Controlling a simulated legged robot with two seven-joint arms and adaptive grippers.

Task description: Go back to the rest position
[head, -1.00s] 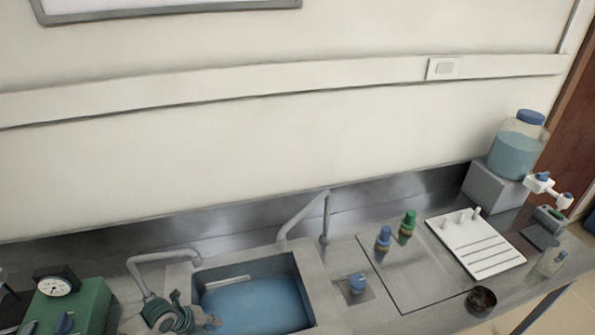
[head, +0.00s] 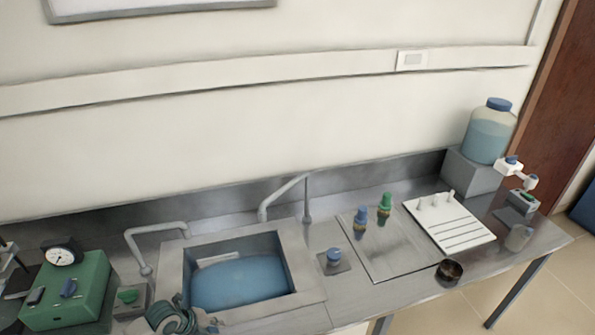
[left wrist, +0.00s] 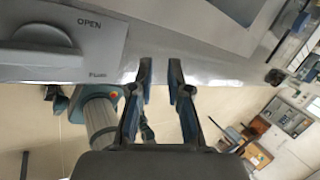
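My left gripper (head: 188,318) shows at the bottom edge of the head view, in front of the sink's near left corner. It is partly cut off by the frame. In the left wrist view its two dark fingers (left wrist: 162,78) stand apart with nothing between them, so it is open and empty. A grey panel marked OPEN (left wrist: 60,45) lies beyond and left of the fingertips in that view. My right gripper is not in the head view.
A sink (head: 311,270) with blue water is set in the steel bench. A green box with a dial (head: 85,286) stands to its left. Blue and green-capped bottles (head: 360,216), a white rack (head: 450,226), a dark bowl (head: 449,271) and a large jug (head: 489,135) stand right.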

